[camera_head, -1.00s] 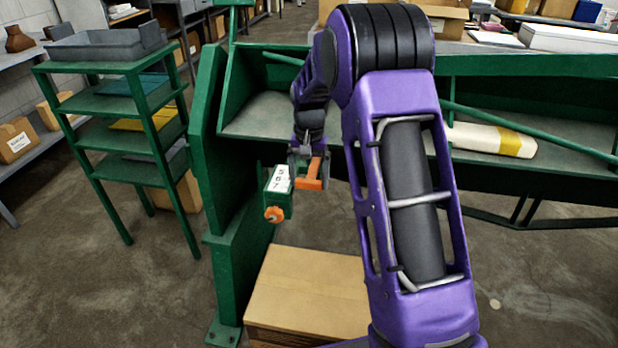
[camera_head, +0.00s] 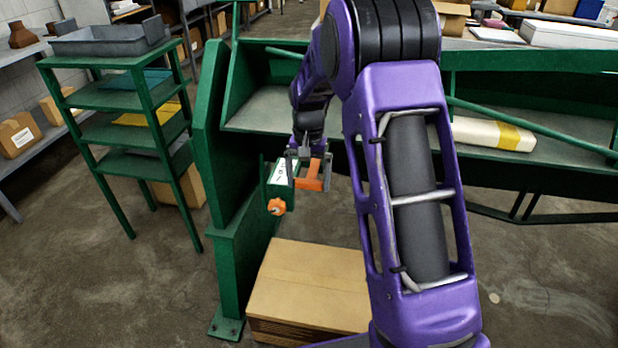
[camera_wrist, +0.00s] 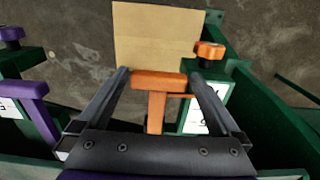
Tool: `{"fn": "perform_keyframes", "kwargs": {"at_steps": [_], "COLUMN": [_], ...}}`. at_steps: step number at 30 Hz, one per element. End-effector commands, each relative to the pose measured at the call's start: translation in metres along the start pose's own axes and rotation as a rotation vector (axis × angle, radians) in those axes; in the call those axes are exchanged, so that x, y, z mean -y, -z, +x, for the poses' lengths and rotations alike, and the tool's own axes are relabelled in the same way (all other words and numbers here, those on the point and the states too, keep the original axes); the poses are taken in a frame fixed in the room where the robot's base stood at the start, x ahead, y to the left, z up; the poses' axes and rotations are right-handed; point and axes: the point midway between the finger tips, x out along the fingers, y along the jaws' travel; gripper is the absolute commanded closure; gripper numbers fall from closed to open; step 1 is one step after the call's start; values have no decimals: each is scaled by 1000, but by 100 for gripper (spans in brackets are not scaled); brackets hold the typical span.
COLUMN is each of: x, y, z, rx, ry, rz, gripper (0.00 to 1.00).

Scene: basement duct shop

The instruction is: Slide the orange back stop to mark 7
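The orange back stop (camera_head: 313,177) is a T-shaped piece beside a green block at the end of the green machine. In the wrist view the crossbar of the stop (camera_wrist: 158,82) lies between the two dark fingers of my gripper (camera_wrist: 158,76), with a fingertip against each end. In the head view my gripper (camera_head: 310,165) is around the stop, partly hidden by its fingers. The white number scale (camera_head: 281,173) is on the green block just left of the stop. It also shows in the wrist view (camera_wrist: 194,118), partly covered by my right finger. Its figures are too small to read surely.
An orange knob (camera_head: 276,206) sticks out of the green block's near end. A cardboard box (camera_head: 310,285) stands on the floor below. A green shelf rack (camera_head: 112,108) stands at left. A white roll with a yellow band (camera_head: 495,134) lies in the machine's trough.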

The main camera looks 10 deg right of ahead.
Motion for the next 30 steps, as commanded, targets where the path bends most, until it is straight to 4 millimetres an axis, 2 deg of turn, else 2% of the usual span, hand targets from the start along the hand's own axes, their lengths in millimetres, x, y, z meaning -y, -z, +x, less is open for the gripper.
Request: {"fn": "perform_keyframes", "kwargs": {"at_steps": [7,11,14,24,30], "x": [0,0,0,0,0], "y": [2,2,3,2,1], "z": [-2,-16,-35,-119,-156], "rx": [-5,-9,-10,-8,-6], "ry": [0,2,2,2,2], "rz": [0,0,0,0,0], "gripper": [0,0,0,0,0]}}
